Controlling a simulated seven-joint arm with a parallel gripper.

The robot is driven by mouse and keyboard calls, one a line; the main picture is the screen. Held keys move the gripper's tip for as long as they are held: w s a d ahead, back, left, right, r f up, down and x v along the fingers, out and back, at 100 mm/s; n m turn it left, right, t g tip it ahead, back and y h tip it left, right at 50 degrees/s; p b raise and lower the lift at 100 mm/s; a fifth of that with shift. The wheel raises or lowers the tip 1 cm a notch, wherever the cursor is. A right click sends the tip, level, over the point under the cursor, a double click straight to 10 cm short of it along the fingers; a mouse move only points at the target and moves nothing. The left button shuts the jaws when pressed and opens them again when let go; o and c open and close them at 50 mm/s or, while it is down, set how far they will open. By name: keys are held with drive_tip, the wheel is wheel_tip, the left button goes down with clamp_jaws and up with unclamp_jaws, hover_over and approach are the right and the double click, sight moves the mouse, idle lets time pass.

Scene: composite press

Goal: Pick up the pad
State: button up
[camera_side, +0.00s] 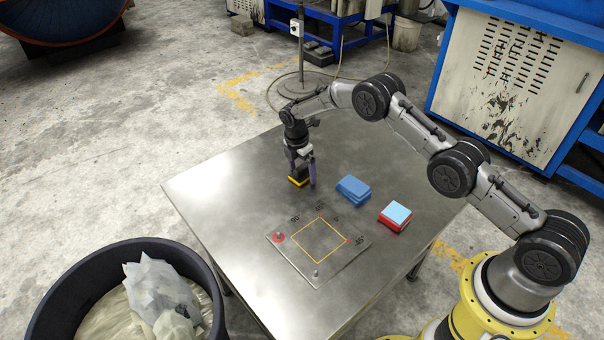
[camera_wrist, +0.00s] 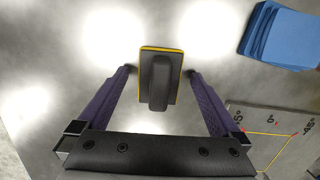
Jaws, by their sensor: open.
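The pad (camera_wrist: 172,83) is a dark block with a raised grip on top and a yellow edge. It lies on the metal table, and in the side view the pad (camera_side: 297,181) shows its yellow edge under my gripper. My gripper (camera_wrist: 160,72) is open and pointed down, and it also shows in the side view (camera_side: 304,172). In the wrist view its two purple fingers stand to the left and right of the pad's grip. I cannot tell whether they touch it.
A stack of blue sheets (camera_side: 352,189) and a red stack with a light blue top (camera_side: 396,214) lie to the right. A marked plate (camera_side: 290,262) with a yellow square outline lies in front. The table's left part (camera_side: 215,190) is bare. A black bin (camera_side: 62,283) stands off the table.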

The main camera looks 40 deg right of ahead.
sight(303, 166)
drive_tip(key=c, duration=1.4)
drive_tip(key=shift+r, duration=0.5)
wheel_tip(303, 166, up, 3)
drive_tip(key=shift+f, duration=0.15)
drive_tip(key=s+r, duration=0.3)
drive_tip(key=s, duration=0.1)
drive_tip(key=s+r, duration=0.3)
drive_tip(key=s, duration=0.2)
drive_tip(key=s+r, duration=0.3)
drive_tip(key=s, duration=0.2)
drive_tip(key=shift+a+r, duration=0.2)
drive_tip(key=shift+a, duration=0.05)
